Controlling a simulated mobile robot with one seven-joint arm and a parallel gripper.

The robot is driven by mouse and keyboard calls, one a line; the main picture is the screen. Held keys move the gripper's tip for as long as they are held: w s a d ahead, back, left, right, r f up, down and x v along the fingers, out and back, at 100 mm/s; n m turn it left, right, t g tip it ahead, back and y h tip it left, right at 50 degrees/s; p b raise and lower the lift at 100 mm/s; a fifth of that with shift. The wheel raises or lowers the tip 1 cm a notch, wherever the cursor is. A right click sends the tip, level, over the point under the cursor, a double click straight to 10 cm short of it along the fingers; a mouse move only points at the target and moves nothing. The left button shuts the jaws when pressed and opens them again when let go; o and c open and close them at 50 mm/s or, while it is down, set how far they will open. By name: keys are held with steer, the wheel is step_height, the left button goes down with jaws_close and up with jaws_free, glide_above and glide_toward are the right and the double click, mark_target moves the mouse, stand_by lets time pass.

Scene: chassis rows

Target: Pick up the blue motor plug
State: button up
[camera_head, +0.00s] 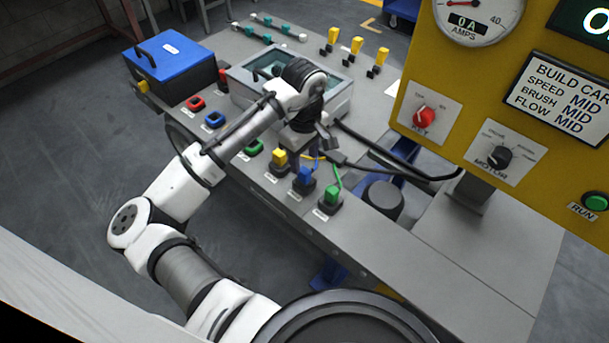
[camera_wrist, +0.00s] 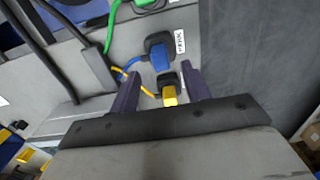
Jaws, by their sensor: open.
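The blue motor plug (camera_head: 304,176) stands in a dark socket on the grey bench, between the yellow plug (camera_head: 279,157) and the green plug (camera_head: 331,194). In the wrist view the blue plug (camera_wrist: 160,54) lies just beyond my open, empty gripper (camera_wrist: 159,73), roughly centred between the fingertips. The yellow plug (camera_wrist: 169,96) appears closer, between the fingers in the picture. The green plug (camera_wrist: 147,4) is at the top edge. I cannot tell the exact height of the fingers above the plugs. In the head view my arm partly hides the gripper.
Orange, blue and green cables run from the plugs. A blue-lidded box (camera_head: 171,66), a red ring (camera_head: 195,103) and a blue ring (camera_head: 214,120) are at left. A grey tray (camera_head: 338,100) lies behind my gripper. The yellow control panel (camera_head: 480,100) stands at right.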

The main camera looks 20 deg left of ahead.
mark_target(304, 170)
steer(key=shift+f+p, duration=0.3)
steer(key=shift+f, duration=2.6)
jaws_close()
steer(key=shift+r, duration=0.1)
